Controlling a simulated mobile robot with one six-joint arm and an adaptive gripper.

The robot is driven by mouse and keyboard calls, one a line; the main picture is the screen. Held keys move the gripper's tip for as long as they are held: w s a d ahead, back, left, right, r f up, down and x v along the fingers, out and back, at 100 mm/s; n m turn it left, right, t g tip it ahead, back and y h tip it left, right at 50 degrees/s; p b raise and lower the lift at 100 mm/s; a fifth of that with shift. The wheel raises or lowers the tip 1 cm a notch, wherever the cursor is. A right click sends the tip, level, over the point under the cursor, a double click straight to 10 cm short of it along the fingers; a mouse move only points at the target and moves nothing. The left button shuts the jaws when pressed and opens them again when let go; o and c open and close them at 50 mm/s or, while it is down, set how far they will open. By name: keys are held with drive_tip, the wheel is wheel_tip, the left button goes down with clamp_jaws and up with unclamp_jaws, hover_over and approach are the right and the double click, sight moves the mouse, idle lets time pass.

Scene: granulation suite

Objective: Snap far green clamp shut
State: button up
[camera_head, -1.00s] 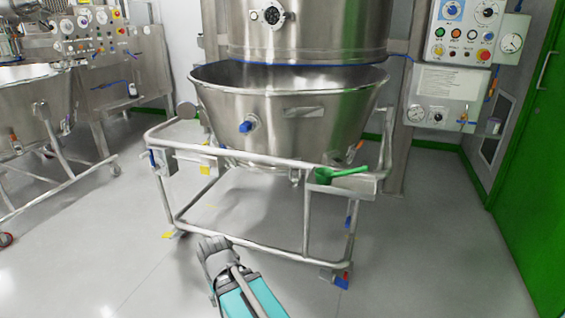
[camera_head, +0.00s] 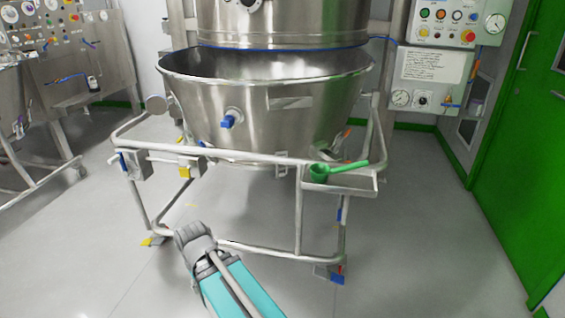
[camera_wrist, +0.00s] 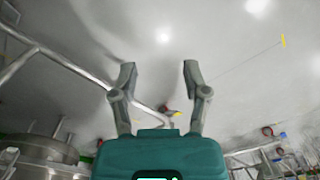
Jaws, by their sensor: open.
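I cannot make out a green clamp in either view. In the head view, the steel product bowl (camera_head: 268,112) sits on a tubular trolley frame (camera_head: 232,155), under a steel upper vessel (camera_head: 283,25). A blue ring runs along the vessel's lower edge. A gap shows between that edge and the bowl's rim. My gripper's two fingers (camera_wrist: 158,72) are spread apart and empty in the wrist view, with pale floor beyond them. In the head view, my teal arm reaches in from the bottom, low in front of the trolley; the fingers cannot be made out there.
A green scoop (camera_head: 337,170) lies on the trolley's right side tray (camera_head: 345,185). A control panel (camera_head: 447,25) is on the right, beside a green door (camera_head: 515,150). Other steel equipment (camera_head: 75,75) stands at left. The floor in front and at right is clear.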

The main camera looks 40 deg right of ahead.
drive_tip(key=w+d+r+g+h+b, duration=0.2)
drive_tip(key=w+d+h+b, duration=0.2)
drive_tip(key=w+d, duration=0.7)
drive_tip(key=w+d+r+g+h+b, duration=0.2)
drive_tip(key=w+d+h, duration=0.4)
drive_tip(key=w+d, duration=0.5)
drive_tip(key=w+d+r+g+h+b, duration=0.2)
drive_tip(key=w+d, duration=0.9)
drive_tip(key=d, duration=1.3)
drive_tip(key=g+h+b, duration=0.2)
drive_tip(key=h+b, duration=0.2)
drive_tip(key=shift+w+d, duration=0.15)
drive_tip(key=shift+w, duration=0.1)
drive_tip(key=shift+r, duration=0.1)
drive_tip(key=shift+x, duration=3.7)
